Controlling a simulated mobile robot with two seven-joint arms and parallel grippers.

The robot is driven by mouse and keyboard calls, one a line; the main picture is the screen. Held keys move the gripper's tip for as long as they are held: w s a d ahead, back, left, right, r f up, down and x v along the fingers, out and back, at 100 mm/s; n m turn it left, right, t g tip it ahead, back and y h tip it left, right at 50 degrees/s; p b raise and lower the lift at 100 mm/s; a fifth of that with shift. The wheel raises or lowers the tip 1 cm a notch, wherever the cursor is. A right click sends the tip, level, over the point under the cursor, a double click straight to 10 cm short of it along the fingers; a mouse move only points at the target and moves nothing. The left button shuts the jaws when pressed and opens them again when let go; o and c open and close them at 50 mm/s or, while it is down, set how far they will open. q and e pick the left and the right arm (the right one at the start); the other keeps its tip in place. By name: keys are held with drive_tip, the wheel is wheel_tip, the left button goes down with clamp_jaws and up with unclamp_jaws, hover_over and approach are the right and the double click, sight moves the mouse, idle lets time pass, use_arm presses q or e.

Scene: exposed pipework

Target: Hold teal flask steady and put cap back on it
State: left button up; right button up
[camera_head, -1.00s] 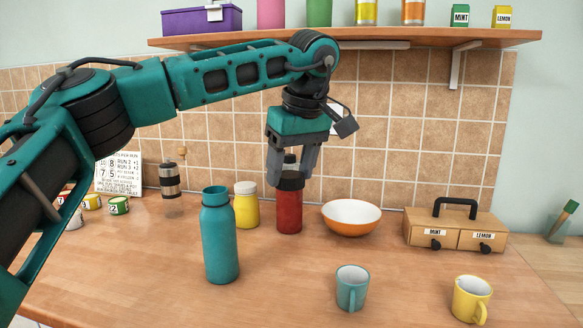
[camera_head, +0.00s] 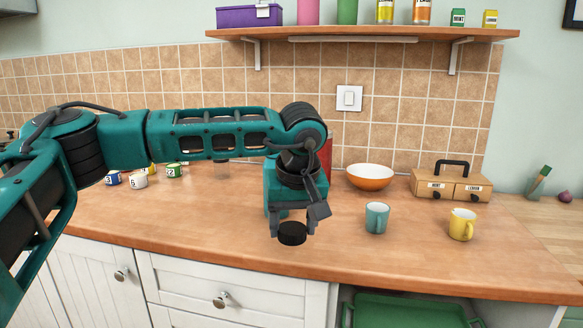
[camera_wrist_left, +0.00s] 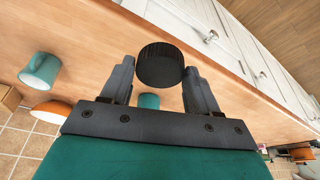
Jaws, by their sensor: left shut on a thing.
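My left gripper (camera_head: 290,228) is shut on a black round cap (camera_head: 292,236) and holds it by its sides in front of the counter's middle. The cap (camera_wrist_left: 160,66) also shows between the fingertips in the wrist view. The teal flask is mostly hidden behind my arm and gripper in the head view. A small teal piece (camera_wrist_left: 149,100), seen between the fingers in the wrist view, looks like part of it. The cap appears apart from it. My right gripper is in neither view.
A teal mug (camera_head: 376,217) and yellow mug (camera_head: 462,224) stand right of my gripper. Several small labelled cans are at left.

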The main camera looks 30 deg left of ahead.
use_arm(q)
drive_tip(key=s+d+f+m+h, duration=0.1)
drive_tip(key=s+d+f+m, duration=0.1)
drive_tip(key=s+f, duration=0.3)
drive_tip(key=s+d+f+m+h, duration=0.1)
drive_tip(key=s+d+f+m, duration=0.2)
drive_tip(key=f, duration=0.4)
drive_tip(key=shift+s+d+f+m+t, duration=0.15)
drive_tip(key=shift+s+d+m+t, duration=0.15)
drive_tip(key=shift+s+m, duration=0.7)
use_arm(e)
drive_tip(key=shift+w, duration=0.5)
